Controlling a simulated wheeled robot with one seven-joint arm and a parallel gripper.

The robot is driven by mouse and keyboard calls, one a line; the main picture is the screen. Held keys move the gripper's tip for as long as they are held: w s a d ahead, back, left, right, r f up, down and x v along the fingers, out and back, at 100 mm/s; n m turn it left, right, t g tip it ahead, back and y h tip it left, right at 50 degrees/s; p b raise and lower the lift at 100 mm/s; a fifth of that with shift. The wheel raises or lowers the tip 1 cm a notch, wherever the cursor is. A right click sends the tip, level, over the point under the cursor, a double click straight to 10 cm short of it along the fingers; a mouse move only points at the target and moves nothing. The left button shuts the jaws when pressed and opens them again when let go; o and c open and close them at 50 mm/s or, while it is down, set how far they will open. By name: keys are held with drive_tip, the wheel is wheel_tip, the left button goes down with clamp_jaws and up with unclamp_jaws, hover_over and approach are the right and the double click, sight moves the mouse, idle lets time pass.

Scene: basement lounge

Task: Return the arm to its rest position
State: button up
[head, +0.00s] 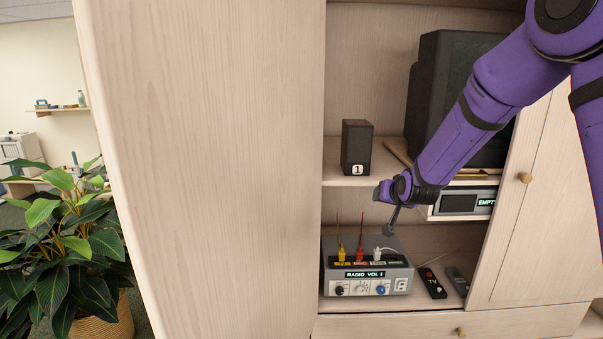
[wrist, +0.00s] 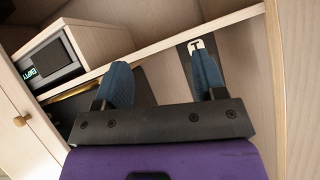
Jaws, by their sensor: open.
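My purple arm reaches from the upper right of the head view into the open shelf of a pale wood cabinet. My gripper (head: 390,226) is above the back right of a grey box labelled RADIO VOL 1 (head: 366,274), just under the middle shelf board's front. In the wrist view my gripper (wrist: 162,72) shows two blue fingers spread apart with nothing between them. Whether a fingertip touches the grey box or its white plug cannot be told.
A black speaker marked 1 (head: 357,147) and a dark television (head: 443,95) stand on the middle shelf (head: 345,180). A device labelled EMPTY (head: 466,203) sits right of my gripper. Remotes (head: 432,283) lie below. A tall cabinet panel (head: 210,150) fills the left; a plant (head: 75,240) stands beyond.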

drive_tip(key=s+d+r+n+g, duration=0.1)
drive_tip(key=s+d+r, duration=0.1)
drive_tip(key=s+r, duration=0.65)
drive_tip(key=s+d+r+g, duration=0.15)
drive_tip(key=s+r, duration=0.45)
drive_tip(key=s, duration=0.6)
drive_tip(key=s+d+g, duration=0.1)
drive_tip(key=s+g, duration=0.1)
drive_tip(key=s, duration=1)
drive_tip(key=s+d+r+n+g, duration=0.1)
drive_tip(key=s, duration=1.1)
drive_tip(key=shift+s+d+g+h, duration=0.2)
drive_tip(key=shift+d+g+h, duration=0.05)
drive_tip(key=shift+g+h, duration=0.1)
